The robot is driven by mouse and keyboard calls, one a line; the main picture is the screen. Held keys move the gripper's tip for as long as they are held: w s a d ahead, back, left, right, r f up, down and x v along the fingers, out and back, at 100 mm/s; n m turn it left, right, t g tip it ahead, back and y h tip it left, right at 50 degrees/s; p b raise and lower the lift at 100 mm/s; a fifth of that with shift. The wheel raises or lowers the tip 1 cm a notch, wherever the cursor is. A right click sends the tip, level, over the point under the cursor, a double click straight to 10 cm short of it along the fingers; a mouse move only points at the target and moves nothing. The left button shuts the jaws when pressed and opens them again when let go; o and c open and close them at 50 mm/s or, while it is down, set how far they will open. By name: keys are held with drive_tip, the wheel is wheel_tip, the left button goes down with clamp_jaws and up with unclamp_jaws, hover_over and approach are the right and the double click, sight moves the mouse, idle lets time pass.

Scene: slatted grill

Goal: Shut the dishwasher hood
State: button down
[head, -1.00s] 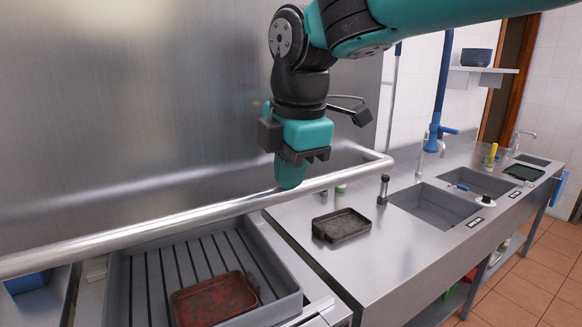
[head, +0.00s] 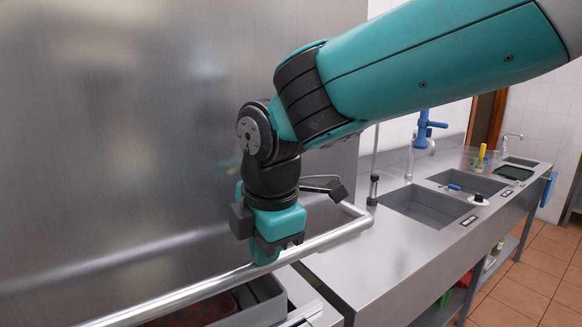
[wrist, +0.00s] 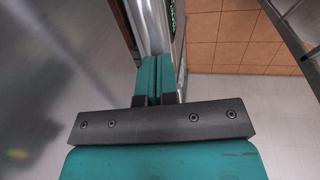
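The dishwasher hood (head: 150,130) is a large brushed-steel panel filling the left of the head view. A round steel handle bar (head: 330,238) runs along its lower front and bends back at the right end. The hood is partly lowered, with the bar just above counter level in the picture. My gripper (head: 265,254) points down at the bar, its fingers overlapping the bar. In the wrist view, the two teal fingers (wrist: 157,78) lie side by side, shut, with the bar (wrist: 152,25) just beyond their tips. Whether they touch it is hard to tell.
Below the bar, a grey rack (head: 262,300) with a dark red tray (head: 195,313) is mostly hidden. To the right, a steel counter (head: 350,270) carries sinks (head: 425,205) and a dark bottle (head: 373,190). Tiled floor (head: 520,285) is open at the right.

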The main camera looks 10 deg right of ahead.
wheel_tip(320, 180, down, 26)
drive_tip(key=b, duration=1.3)
wheel_tip(320, 180, up, 14)
drive_tip(key=s+d+p, duration=0.2)
drive_tip(key=s+p, duration=0.1)
drive_tip(key=s+d+f+m+g+y, duration=0.1)
drive_tip(key=s+d+m+g+y, duration=0.1)
drive_tip(key=s+d+m, duration=0.8)
drive_tip(key=s+m+y, duration=0.1)
drive_tip(key=s+m, duration=0.2)
drive_tip(key=m, duration=0.3)
drive_tip(key=shift+s+d+f, duration=0.2)
drive_tip(key=shift+d+f, duration=0.05)
drive_tip(key=shift+d, duration=0.05)
